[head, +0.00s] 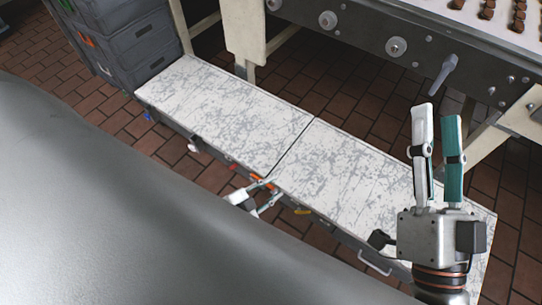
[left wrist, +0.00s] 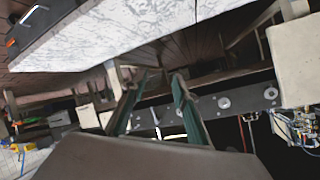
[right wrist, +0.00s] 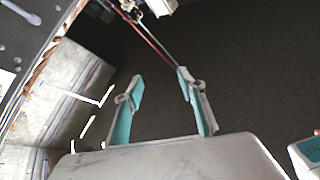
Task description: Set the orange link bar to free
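The orange link bar (head: 262,181) appears as a small orange piece on the front side of the low bench in the head view. An orange piece (left wrist: 10,42) also shows at the upper left of the left wrist view; I cannot tell whether it is the same bar. My left gripper (head: 272,190) is at the bench front beside the orange bar, its fingers apart. Whether it touches the bar cannot be told, and the bar's setting is too small to read. My right gripper (head: 437,110) is raised over the bench's right end, open and empty.
The low bench (head: 225,108) has a scuffed white top, clear of objects. Its front carries red, blue and yellow parts (head: 303,212) and a metal handle (head: 375,263). Grey crates (head: 125,40) stand at upper left. A conveyor (head: 375,40) with chocolate pieces is at the back.

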